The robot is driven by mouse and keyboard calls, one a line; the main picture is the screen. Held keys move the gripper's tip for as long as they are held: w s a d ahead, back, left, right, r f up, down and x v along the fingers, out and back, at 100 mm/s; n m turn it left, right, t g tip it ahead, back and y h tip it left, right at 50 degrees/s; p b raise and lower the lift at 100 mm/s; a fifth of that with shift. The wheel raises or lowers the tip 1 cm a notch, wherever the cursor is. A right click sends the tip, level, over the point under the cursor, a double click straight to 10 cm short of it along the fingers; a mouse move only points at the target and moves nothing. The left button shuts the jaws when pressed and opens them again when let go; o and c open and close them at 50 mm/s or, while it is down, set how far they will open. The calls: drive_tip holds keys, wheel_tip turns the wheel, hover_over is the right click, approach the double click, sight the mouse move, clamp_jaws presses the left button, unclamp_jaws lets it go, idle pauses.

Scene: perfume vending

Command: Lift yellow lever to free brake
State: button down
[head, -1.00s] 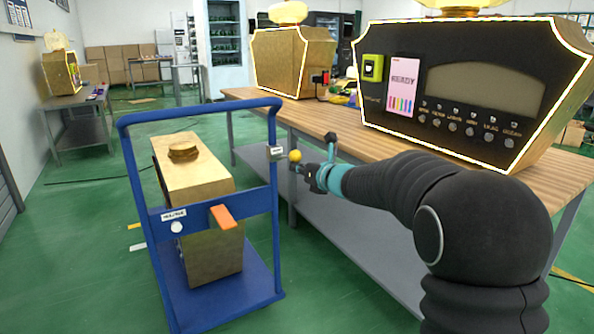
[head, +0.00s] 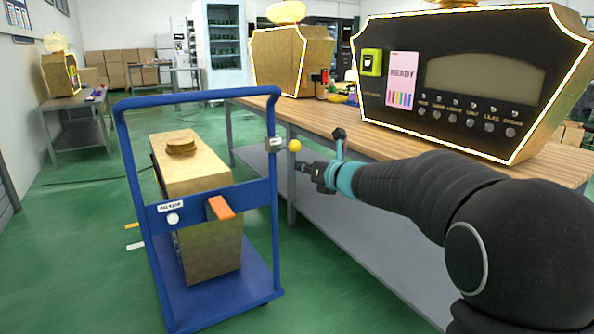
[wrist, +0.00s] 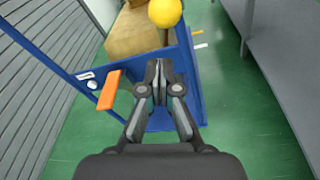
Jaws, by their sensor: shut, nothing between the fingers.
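The yellow lever shows as a yellow ball knob (head: 295,146) beside a small grey bracket (head: 273,145) on the right post of a blue cart (head: 205,200). In the wrist view the knob (wrist: 165,12) is at the top edge on a thin stem that runs down behind my fingers. My gripper (head: 301,167) is shut and empty, just below and slightly right of the knob in the head view. In the wrist view my gripper (wrist: 157,70) points toward the cart, below the knob. I see a gap to the knob; contact with the stem cannot be told.
An orange handle (head: 221,208) sticks out of the cart's crossbar, left of my gripper in the wrist view. A gold box (head: 205,175) stands on the cart. A wooden-topped table (head: 350,140) with a black READY machine (head: 480,80) stands right. Green floor (head: 80,240) is clear at left.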

drive_tip(key=s+d+r, duration=0.1)
drive_tip(key=s+d, duration=0.1)
drive_tip(key=s+d+r, duration=0.1)
drive_tip(key=s, duration=0.1)
drive_tip(key=shift+r, duration=0.3)
